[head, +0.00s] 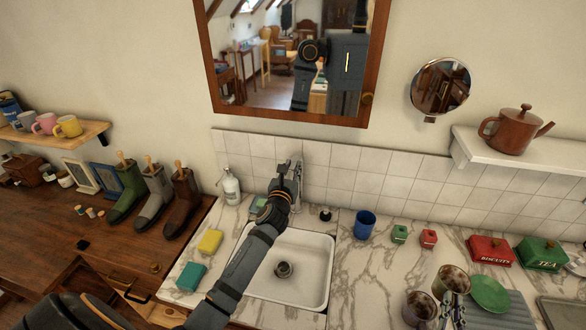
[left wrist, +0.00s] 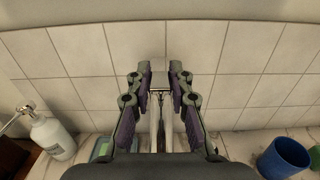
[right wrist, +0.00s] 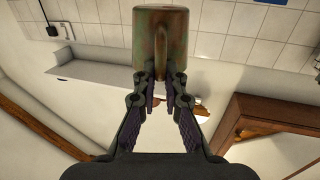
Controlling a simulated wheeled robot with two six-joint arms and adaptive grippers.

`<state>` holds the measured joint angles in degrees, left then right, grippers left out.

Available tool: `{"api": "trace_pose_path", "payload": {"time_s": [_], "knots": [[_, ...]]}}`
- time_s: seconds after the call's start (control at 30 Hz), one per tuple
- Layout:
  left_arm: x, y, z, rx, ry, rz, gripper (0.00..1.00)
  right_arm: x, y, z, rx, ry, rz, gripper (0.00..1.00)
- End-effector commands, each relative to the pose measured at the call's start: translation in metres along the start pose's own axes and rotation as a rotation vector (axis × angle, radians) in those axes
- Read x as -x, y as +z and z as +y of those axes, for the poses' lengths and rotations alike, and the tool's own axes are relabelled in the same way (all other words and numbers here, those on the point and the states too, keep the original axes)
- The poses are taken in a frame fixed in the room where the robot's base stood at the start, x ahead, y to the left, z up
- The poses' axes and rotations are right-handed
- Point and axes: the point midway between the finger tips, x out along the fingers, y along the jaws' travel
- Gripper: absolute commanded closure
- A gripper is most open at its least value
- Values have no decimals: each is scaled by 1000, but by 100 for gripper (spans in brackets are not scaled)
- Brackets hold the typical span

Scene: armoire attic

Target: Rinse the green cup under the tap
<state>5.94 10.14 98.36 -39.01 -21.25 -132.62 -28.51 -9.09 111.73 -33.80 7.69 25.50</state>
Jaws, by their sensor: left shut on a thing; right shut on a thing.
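My left gripper (head: 290,175) is shut on the tap (head: 297,172) at the back of the sink. The left wrist view shows the tap's metal top (left wrist: 159,88) between the fingers. My right gripper (right wrist: 166,82) is shut on the handle of the green cup (right wrist: 162,38), which has brown stains on its outside. In the head view the cup (head: 453,278) is at the lower right, over the counter right of the sink. Its inside looks brown and stained. The white sink (head: 317,265) is empty, and I see no running water.
A purplish mug (head: 420,304) is close beside the held cup, near a green plate (head: 489,293). A blue cup (head: 365,225) and small red and green boxes stand behind. Yellow (head: 210,241) and teal sponges (head: 191,276) lie left of the sink. A soap bottle (head: 230,187) stands behind them.

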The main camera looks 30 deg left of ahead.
Motion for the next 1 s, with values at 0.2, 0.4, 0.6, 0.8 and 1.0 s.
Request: {"api": "trace_pose_path", "payload": {"time_s": [0.2, 0.4, 0.6, 0.8, 1.0], "knots": [[0, 3, 0, 1, 0, 6, 100, 0, -8, 0, 0, 0, 2, 100], [-2, 13, 0, 0, 1, 45, 100, 0, -42, 0, 0, 0, 2, 100], [-2, 8, 0, 1, 1, 74, 100, 0, -56, 0, 0, 0, 1, 100], [-2, 6, 0, 1, 0, 72, 100, 0, -53, 0, 0, 0, 2, 100], [-2, 6, 0, 1, 1, 72, 57, 0, -53, 0, 0, 0, 2, 100]]}}
